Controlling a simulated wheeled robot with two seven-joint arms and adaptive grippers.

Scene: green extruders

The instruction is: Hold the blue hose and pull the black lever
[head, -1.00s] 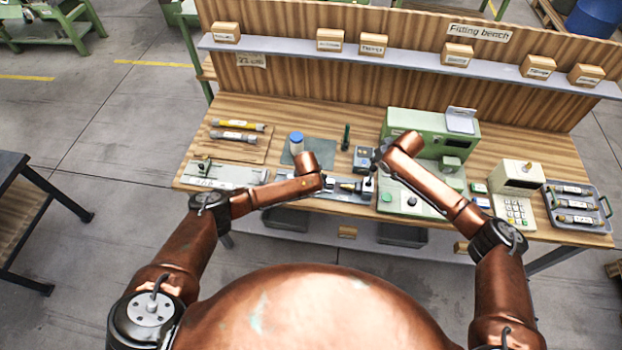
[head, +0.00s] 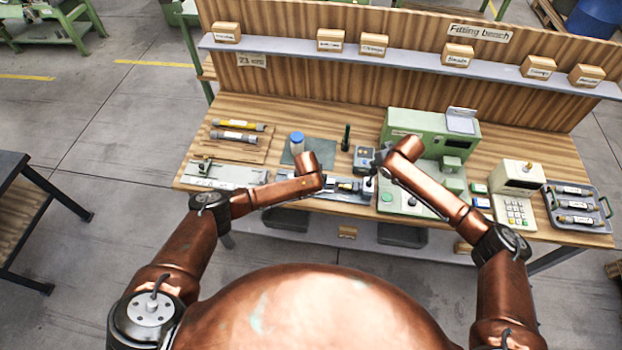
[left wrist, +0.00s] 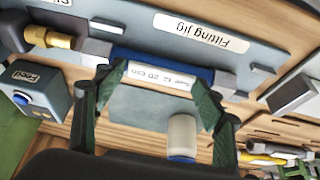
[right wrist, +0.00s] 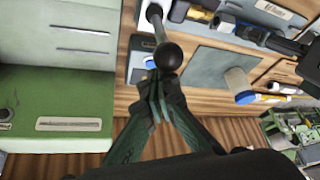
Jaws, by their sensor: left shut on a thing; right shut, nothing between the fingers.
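The blue hose (left wrist: 150,58), with a white label, lies along the jig marked "Fitting jig" (left wrist: 200,32). My left gripper (left wrist: 160,76) is shut on the hose, a finger at each side of the label. A brass fitting (left wrist: 58,40) sits in the jig at the left of that view, apart from the hose. The black lever (right wrist: 168,55) has a ball knob on a grey rod. My right gripper (right wrist: 157,84) is shut and empty with its fingertips right by the knob; I cannot tell whether they touch. In the head view my arms partly hide the jig (head: 345,196).
A grey box with a blue button (left wrist: 35,92) stands by the jig. A green machine (head: 405,118) stands right of it on the bench. A blue-capped jar (head: 297,145) stands on a dark mat (head: 322,152). A parts tray (head: 603,229) is far right.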

